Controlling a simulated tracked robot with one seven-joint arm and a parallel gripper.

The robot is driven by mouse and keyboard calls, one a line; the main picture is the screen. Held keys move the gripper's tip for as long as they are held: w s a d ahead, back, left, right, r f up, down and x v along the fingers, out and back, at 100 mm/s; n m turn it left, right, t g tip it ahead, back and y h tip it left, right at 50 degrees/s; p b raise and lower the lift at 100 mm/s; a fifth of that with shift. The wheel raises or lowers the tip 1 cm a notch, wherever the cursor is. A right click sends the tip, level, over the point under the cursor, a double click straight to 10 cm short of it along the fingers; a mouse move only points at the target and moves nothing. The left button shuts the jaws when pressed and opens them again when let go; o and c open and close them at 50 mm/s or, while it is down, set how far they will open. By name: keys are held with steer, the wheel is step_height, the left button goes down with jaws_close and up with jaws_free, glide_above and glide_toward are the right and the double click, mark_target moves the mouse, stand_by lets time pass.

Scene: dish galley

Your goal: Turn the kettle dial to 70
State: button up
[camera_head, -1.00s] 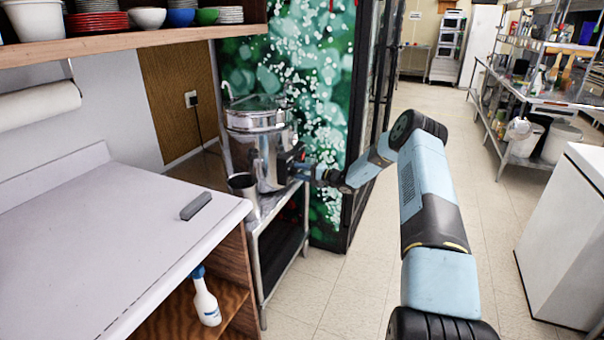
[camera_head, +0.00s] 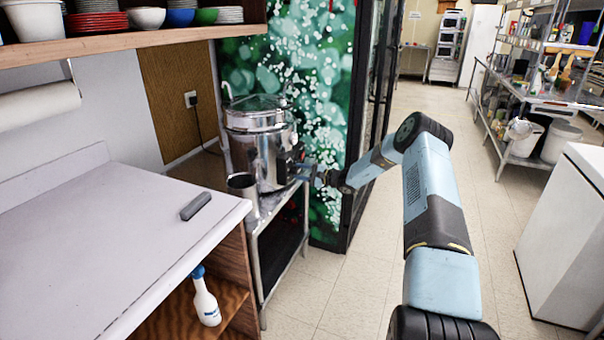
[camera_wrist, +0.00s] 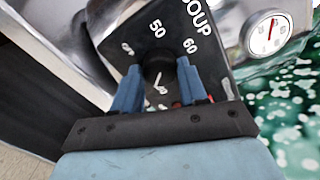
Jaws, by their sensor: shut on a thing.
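The kettle (camera_head: 258,155) is a shiny steel pot with a lid, standing on a metal stand. In the wrist view its black control panel carries a round dial (camera_wrist: 158,66) with white numbers around it. 50 and 60 are readable, and the word ending in "OUP" lies above 60. The mark for 70 cannot be made out, with a blue finger covering part of the scale. My gripper (camera_wrist: 157,82) has its two blue fingers on either side of the dial knob, shut on it. A white pointer line shows between the fingers. In the head view my gripper (camera_head: 303,172) meets the kettle's right side.
A round temperature gauge (camera_wrist: 268,33) sits beside the panel. A light counter (camera_head: 110,240) with a dark grey block (camera_head: 196,206) fills the left. Floor (camera_head: 350,290) is clear beside my arm.

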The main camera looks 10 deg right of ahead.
steer(key=m, duration=0.7)
steer(key=shift+s+a+f, duration=0.1)
steer(key=shift+a+f, duration=0.05)
steer(key=shift+f, duration=0.1)
steer(key=m, duration=1.6)
steer(key=shift+r+m, duration=0.15)
steer(key=shift+m, duration=0.15)
steer(key=m, duration=0.3)
steer(key=shift+r+m, duration=0.1)
steer(key=shift+m, duration=2.1)
steer(key=shift+d, duration=0.2)
